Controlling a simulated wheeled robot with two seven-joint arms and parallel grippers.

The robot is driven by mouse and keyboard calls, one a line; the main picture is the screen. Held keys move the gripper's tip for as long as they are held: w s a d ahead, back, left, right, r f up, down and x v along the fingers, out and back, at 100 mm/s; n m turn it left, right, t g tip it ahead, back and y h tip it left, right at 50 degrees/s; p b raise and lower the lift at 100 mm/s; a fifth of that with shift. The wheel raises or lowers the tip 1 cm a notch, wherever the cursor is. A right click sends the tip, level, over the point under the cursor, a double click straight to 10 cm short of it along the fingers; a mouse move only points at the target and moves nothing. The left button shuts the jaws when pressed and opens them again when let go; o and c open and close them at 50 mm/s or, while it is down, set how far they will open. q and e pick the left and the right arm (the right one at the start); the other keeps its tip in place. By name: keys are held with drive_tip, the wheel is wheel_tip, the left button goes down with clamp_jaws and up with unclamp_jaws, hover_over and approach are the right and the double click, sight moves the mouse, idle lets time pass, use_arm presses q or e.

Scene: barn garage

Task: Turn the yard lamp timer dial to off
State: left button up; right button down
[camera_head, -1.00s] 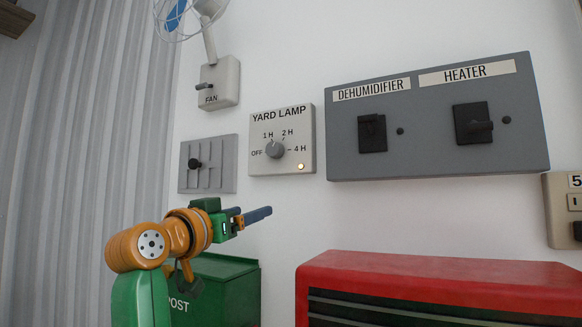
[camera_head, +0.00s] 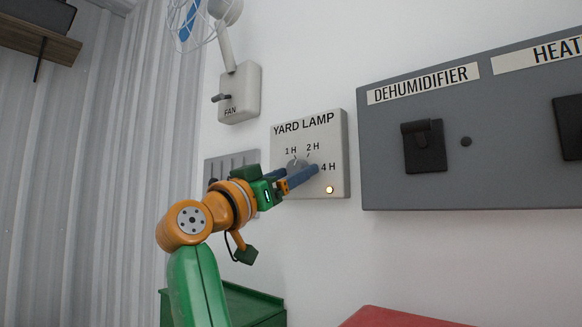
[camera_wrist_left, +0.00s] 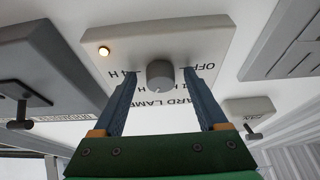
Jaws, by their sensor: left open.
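The yard lamp timer (camera_head: 335,135) is a pale box on the white wall. Its grey round dial (camera_head: 297,162) is partly hidden behind my fingers in the head view. The 1 H, 2 H and 4 H marks show there; OFF is covered. A small amber light (camera_head: 329,190) glows at the lower right. My left gripper (camera_head: 301,171) is open in front of the dial. In the left wrist view the dial (camera_wrist_left: 160,74) lies between the two fingertips, with a gap on each side. I cannot tell which mark the dial points at. My right gripper is not in view.
The fan switch (camera_head: 239,93) is above left of the timer, and a grey slotted plate (camera_head: 222,164) is beside it, partly behind my arm. The dehumidifier and heater panel (camera_head: 470,185) is at the right. A green box (camera_head: 255,305) and red top (camera_head: 390,318) are below.

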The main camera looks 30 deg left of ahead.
use_arm(q)
drive_tip(key=shift+s, duration=0.3)
drive_tip(key=c, duration=0.7)
clamp_jaws()
drive_tip(key=shift+n, duration=0.3)
